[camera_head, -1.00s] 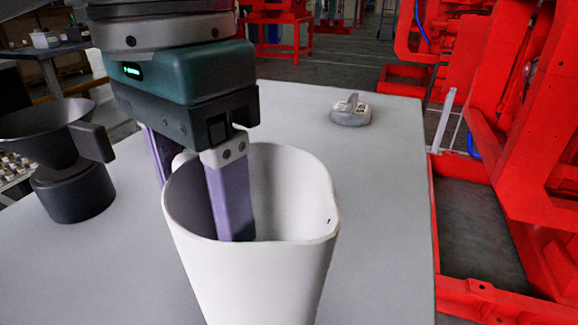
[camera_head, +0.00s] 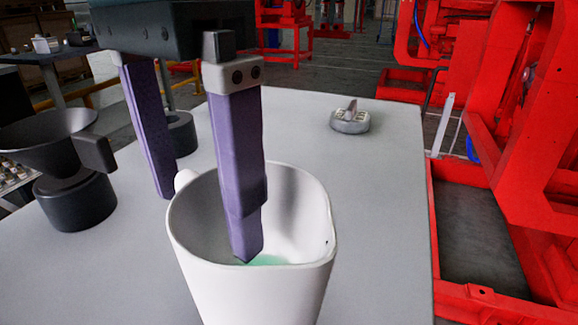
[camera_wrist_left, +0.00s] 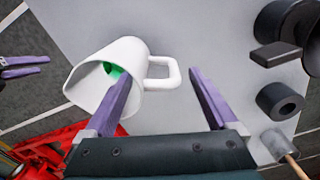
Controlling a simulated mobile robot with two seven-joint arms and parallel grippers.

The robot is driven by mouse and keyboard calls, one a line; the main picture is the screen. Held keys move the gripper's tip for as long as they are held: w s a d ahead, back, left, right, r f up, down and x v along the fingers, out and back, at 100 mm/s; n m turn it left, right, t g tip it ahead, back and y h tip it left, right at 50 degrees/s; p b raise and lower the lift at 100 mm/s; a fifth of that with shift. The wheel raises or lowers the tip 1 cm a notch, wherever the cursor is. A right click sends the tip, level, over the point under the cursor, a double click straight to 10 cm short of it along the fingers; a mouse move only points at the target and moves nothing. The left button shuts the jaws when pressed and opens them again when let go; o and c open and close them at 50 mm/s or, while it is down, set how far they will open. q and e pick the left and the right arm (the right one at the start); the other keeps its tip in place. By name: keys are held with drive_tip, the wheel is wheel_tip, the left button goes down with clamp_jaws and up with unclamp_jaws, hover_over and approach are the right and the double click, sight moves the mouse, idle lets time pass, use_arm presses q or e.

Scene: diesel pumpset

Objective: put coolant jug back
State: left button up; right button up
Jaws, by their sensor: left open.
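The white coolant jug (camera_head: 250,287) stands upright on the grey table (camera_head: 385,200), with green liquid in its bottom. My left gripper (camera_head: 205,227) is open above the jug's handle side. In the head view one purple finger overlaps the jug's mouth, and the other is beyond the jug to the left. The wrist view shows the jug (camera_wrist_left: 88,85) with its handle (camera_wrist_left: 174,72) between the spread fingers of the left gripper (camera_wrist_left: 158,88), apparently not gripped. My right gripper (camera_wrist_left: 25,66) shows at the left edge of the wrist view; its jaw gap is unclear.
A black funnel (camera_head: 45,140) on a round base stands left of the jug. A dark ring (camera_head: 181,135) lies behind the left finger. A red machine frame (camera_head: 470,230) borders the table's right edge.

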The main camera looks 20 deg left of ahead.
use_arm(q)
wheel_tip(320, 180, up, 8)
drive_tip(key=shift+f+p, duration=0.2)
drive_tip(key=shift+p, duration=0.15)
